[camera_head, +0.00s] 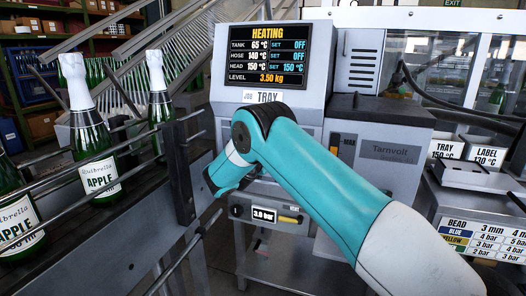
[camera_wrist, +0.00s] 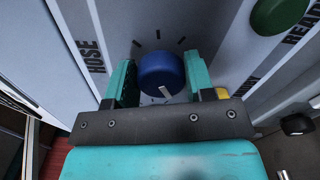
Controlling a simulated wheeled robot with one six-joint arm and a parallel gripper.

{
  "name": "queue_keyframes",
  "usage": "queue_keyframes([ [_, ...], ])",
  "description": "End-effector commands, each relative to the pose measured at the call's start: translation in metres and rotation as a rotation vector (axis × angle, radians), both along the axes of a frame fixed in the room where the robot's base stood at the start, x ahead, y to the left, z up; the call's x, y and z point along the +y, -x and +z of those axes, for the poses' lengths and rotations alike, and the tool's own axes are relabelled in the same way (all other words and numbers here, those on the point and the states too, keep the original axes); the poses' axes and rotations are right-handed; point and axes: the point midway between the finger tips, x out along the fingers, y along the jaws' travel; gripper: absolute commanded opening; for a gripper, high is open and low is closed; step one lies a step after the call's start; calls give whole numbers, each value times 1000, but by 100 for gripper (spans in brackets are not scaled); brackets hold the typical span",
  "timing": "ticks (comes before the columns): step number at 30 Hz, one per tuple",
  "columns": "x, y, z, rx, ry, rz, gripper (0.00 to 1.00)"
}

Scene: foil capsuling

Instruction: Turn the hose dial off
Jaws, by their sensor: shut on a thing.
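The blue hose dial (camera_wrist: 158,71) sits on the grey panel in the wrist view, beside the printed word HOSE (camera_wrist: 90,55). Tick marks surround it, and its white pointer mark faces down and slightly right in the picture. My gripper (camera_wrist: 160,75) has its teal fingers on either side of the dial, shut on it. In the head view my arm hides the dial and the fingertips. The melter's display (camera_head: 267,55) reads HEATING, with HOSE at 140 °C and SET OFF. TANK also shows SET OFF, while HEAD shows SET 150 °C.
A black knob (camera_wrist: 297,124) is lower right. A pressure readout (camera_head: 264,214) shows 3.0 bar below my arm. Bottles (camera_head: 95,150) stand behind rails on the left.

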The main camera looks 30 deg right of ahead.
Motion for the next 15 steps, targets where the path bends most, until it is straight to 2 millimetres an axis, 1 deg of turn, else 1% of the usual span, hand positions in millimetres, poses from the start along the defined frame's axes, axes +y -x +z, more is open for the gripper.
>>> queue_keyframes([
  [1, -1, 2, -4, 11, 1, -4, 26],
  [7, -1, 1, -4, 10, 0, -4, 26],
  [8, -1, 1, -4, 10, 0, -3, 54],
  [9, -1, 1, -4, 10, 0, -3, 63],
  [10, 0, 1, -4, 9, 0, -3, 70],
  [11, 0, 1, -3, 8, -1, -3, 75],
  [15, 0, 1, -2, 5, 0, -1, 75],
])
